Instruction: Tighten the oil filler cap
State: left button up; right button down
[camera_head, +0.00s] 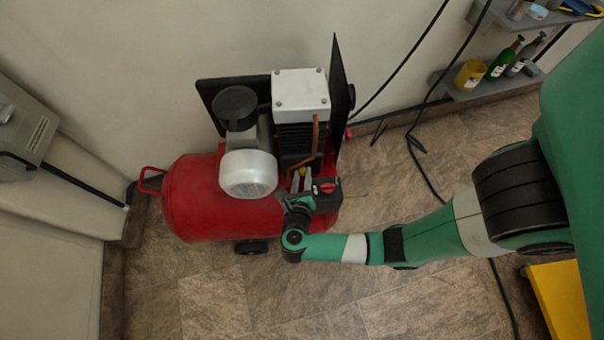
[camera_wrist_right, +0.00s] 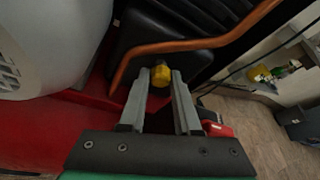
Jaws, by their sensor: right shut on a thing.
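The oil filler cap (camera_wrist_right: 160,76) is a small yellow cap low on the black pump block of the red compressor (camera_head: 200,200). In the head view the yellow cap (camera_head: 302,172) shows just beyond the fingertips. My right gripper (camera_wrist_right: 159,82) reaches in from the front right, and its two grey fingers are shut on the cap's sides. It also shows in the head view (camera_head: 301,178). Part of the cap is hidden between the fingers. My left gripper is not in view.
A copper pipe (camera_wrist_right: 190,45) bends close above the cap and fingers. A silver motor cover (camera_head: 248,174) stands to the left. A black box with a red switch (camera_head: 326,188) sits right beside my gripper. Shelves with bottles (camera_head: 500,62) hang at the back right.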

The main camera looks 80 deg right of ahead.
jog(key=shift+m, duration=0.5)
jog(key=shift+t, duration=0.4)
jog(key=c, duration=0.6)
grip_release()
jog(key=shift+y, duration=0.3)
jog(key=shift+a+r, duration=0.2)
jog(key=shift+a, duration=0.05)
jog(key=p+v, duration=0.3)
jog(key=v, duration=0.8)
jog(key=shift+p, duration=0.3)
jog(key=shift+f, duration=0.1)
